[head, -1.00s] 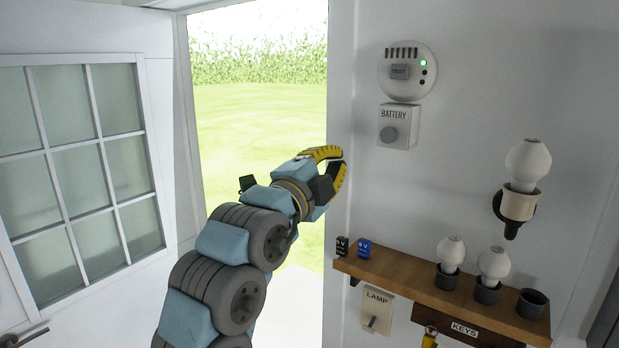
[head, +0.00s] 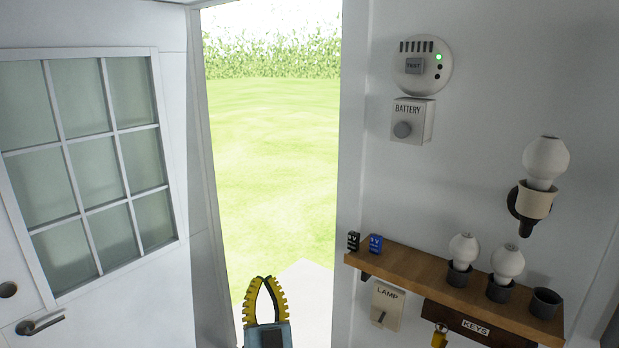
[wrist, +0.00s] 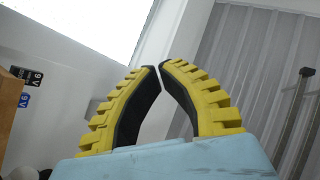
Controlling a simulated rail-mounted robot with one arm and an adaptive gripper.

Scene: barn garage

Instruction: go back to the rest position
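My gripper (head: 266,280) shows at the bottom of the head view, in front of the open doorway, its yellow-and-black fingers pointing up. In the wrist view my gripper (wrist: 159,67) has its curved fingers brought together at the tips. Nothing is held between them. It is apart from the shelf and the wall. The rest of my arm is below the head view and hidden.
A wooden shelf (head: 405,272) with bulbs and batteries is on the right wall. Above are a detector (head: 422,82), a battery box (head: 412,137) and a bulb socket (head: 536,201). A paned door (head: 171,150) stands open at left.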

